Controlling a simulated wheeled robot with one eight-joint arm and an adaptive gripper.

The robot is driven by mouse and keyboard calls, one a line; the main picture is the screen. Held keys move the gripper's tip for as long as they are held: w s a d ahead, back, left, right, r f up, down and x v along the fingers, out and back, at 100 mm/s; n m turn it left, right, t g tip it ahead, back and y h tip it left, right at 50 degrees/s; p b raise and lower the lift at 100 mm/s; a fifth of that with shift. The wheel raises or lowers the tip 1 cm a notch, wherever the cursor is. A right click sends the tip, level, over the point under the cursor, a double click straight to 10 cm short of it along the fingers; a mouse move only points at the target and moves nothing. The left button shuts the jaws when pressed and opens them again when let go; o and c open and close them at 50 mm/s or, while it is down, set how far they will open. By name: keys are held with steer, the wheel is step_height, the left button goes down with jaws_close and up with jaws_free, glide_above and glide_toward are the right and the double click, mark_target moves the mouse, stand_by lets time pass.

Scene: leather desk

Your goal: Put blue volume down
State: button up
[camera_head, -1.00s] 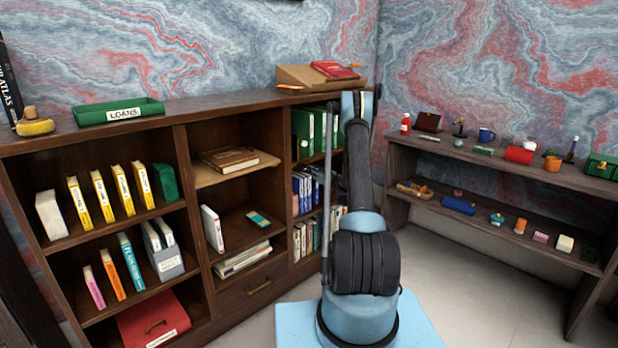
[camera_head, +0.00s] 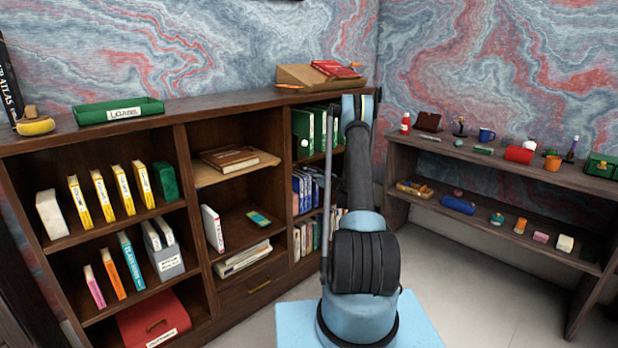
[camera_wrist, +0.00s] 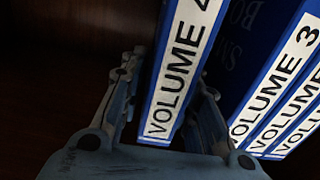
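The blue volume (camera_wrist: 178,85), with a white spine label reading "VOLUME" and a partly cut-off number that looks like 4, is between the fingers of my gripper (camera_wrist: 170,76) in the wrist view. One finger lies along each side of its spine, and the gripper looks shut on it. To its right are more blue volumes, among them Volume 3 (camera_wrist: 275,85). In the head view, the row of blue volumes (camera_head: 303,190) stands in the right column's middle compartment. My arm hides the gripper and the held book there.
Dark wood (camera_wrist: 55,70) and free space lie left of the held volume. Green binders (camera_head: 303,130) stand in the compartment above, and assorted books (camera_head: 304,238) below. A low shelf (camera_head: 480,160) with small objects is at the right.

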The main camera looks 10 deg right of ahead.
steer(key=v, duration=1.1)
steer(key=shift+s+d, duration=0.15)
steer(key=shift+s, duration=0.05)
